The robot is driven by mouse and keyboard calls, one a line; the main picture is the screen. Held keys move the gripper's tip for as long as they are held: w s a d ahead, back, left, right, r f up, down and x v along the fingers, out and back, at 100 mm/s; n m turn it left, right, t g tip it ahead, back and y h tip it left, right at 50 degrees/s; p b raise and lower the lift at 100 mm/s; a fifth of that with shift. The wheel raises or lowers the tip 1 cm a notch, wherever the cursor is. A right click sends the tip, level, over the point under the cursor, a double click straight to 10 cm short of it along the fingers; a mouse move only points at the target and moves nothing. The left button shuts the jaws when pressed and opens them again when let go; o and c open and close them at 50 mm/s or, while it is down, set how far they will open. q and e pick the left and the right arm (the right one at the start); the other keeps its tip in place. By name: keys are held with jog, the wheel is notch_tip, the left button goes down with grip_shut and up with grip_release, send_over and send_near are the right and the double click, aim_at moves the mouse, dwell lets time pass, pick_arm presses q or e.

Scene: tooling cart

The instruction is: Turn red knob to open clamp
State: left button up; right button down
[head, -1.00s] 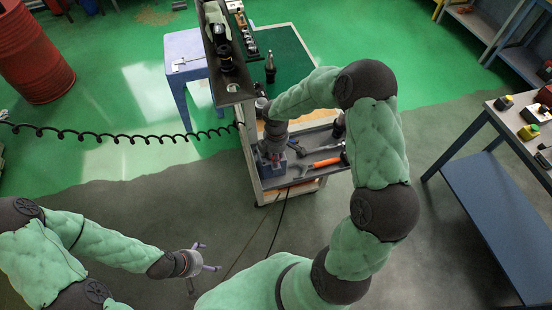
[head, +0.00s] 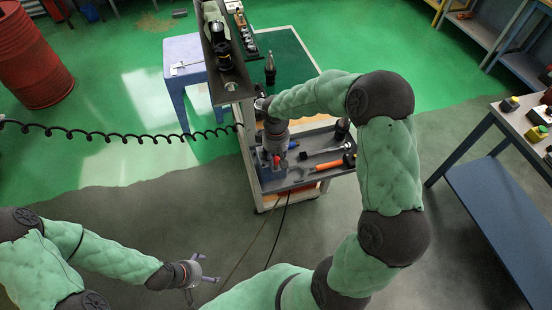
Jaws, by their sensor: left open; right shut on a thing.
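The clamp is a blue-grey block (head: 272,182) on the cart's tray, near its left end. A small red knob (head: 277,163) shows at its top. My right gripper (head: 275,156) reaches down from above and is shut on the red knob; its fingers are small and partly hidden by my wrist. Whether the clamp's jaws are open cannot be told. My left gripper (head: 208,270) is open and empty, over bare floor at the lower left, well away from the cart.
The cart tray (head: 312,139) also holds an orange-handled tool (head: 330,165) and other hand tools right of the clamp. A narrow upper shelf (head: 233,88) rises at the cart's left. A blue stool (head: 184,46) stands behind it. A blue workbench (head: 500,215) is at right.

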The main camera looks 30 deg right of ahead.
jog(key=shift+m, duration=0.4)
jog(key=c, duration=1)
grip_release()
jog(key=shift+o, duration=0.2)
